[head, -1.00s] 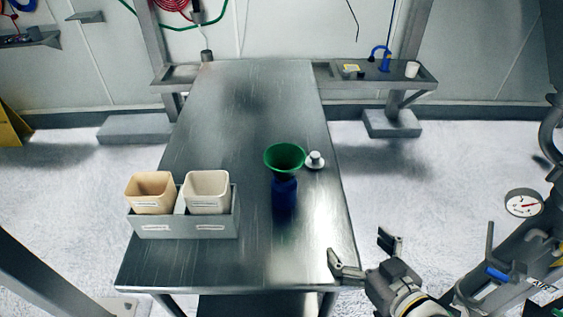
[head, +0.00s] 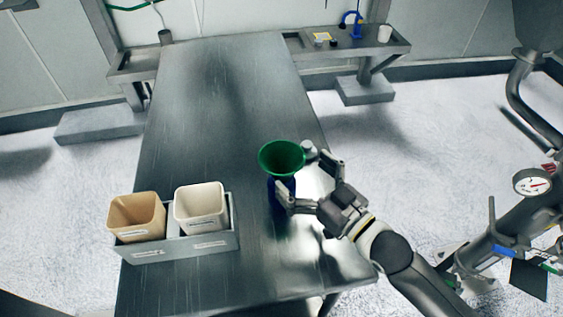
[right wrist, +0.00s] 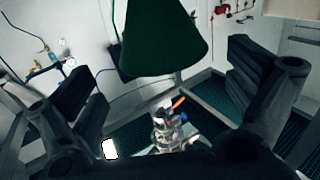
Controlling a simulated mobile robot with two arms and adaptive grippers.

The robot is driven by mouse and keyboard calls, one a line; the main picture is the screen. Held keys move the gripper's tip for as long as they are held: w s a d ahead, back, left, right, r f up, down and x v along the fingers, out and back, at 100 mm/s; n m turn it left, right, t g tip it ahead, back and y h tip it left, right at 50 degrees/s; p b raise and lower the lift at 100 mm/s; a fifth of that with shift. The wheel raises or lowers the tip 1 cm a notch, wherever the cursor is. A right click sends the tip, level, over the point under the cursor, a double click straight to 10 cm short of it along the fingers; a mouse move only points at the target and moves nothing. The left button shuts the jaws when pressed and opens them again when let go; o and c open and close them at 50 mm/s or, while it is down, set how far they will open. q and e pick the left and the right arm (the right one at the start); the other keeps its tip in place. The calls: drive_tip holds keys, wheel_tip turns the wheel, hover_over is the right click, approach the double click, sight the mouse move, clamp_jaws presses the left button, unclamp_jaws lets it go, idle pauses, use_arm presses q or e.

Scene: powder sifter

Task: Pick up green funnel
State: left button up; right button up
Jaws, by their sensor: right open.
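The green funnel (head: 282,158) sits mouth-up on top of a dark blue bottle (head: 273,186) on the metal table. My right gripper (head: 306,179) is open just right of the funnel and bottle. One finger is in front of the bottle and covers part of it; the other is behind to the right. In the right wrist view the funnel (right wrist: 162,38) hangs large and dark at the top centre, between the two spread fingers of the gripper (right wrist: 165,85). No contact with the funnel can be made out. My left gripper is not in view.
A grey holder (head: 190,247) with a tan cup (head: 137,216) and a cream cup (head: 201,207) stands at the table's (head: 215,110) left front. A small white lid (head: 309,149) lies behind the gripper, partly hidden. The table's far half is clear.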

sight(270, 148)
drive_tip(key=shift+x, duration=0.9)
drive_tip(key=shift+w+a+f+p, duration=0.15)
drive_tip(key=shift+w+a+p, duration=0.35)
drive_tip(key=shift+p, duration=0.1)
drive_tip(key=x, duration=0.3)
drive_tip(key=shift+f+p, duration=0.25)
drive_tip(key=shift+p, duration=0.15)
drive_tip(key=shift+w+a+f, duration=0.1)
drive_tip(key=shift+w+a, duration=0.05)
drive_tip(key=shift+a, duration=0.05)
drive_tip(key=shift+d, duration=0.1)
drive_tip(key=shift+c, duration=0.3)
drive_tip(key=c, duration=0.9)
